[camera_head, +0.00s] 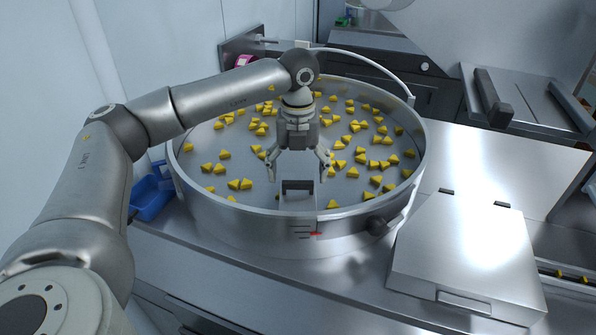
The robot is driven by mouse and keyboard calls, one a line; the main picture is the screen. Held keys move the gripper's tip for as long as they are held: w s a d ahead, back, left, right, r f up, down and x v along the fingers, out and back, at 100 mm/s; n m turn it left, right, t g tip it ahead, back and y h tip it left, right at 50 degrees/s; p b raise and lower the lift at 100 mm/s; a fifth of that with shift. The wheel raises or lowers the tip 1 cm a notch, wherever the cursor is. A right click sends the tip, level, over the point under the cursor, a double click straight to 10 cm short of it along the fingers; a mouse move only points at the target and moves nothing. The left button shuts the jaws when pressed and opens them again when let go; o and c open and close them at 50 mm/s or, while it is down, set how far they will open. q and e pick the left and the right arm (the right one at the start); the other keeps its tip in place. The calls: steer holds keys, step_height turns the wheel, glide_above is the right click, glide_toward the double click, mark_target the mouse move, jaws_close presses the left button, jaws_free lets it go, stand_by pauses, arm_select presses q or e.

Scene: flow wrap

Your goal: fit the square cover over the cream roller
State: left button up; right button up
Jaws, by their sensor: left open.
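A square metal cover (462,243) with a recessed handle on its front edge lies flat at the right, beside the round bowl. I take it to be the square cover. I cannot make out a cream roller in this view. My left gripper (298,172) points down over the round bowl, its two fingers spread apart with nothing between them. It is well to the left of the square cover and not touching it. My right gripper is not in view.
A wide steel bowl (250,208) holds many yellow wedge pieces. A dark handle (297,186) stands at its front, just below my left gripper. A blue scoop (150,197) lies at the left. A track with yellow pieces (566,275) runs at the far right.

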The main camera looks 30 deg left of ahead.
mark_target(299, 182)
arm_select(q)
step_height(299, 182, up, 12)
steer(key=b, duration=0.1)
steer(key=shift+b, duration=0.3)
steer(key=shift+f, duration=0.15)
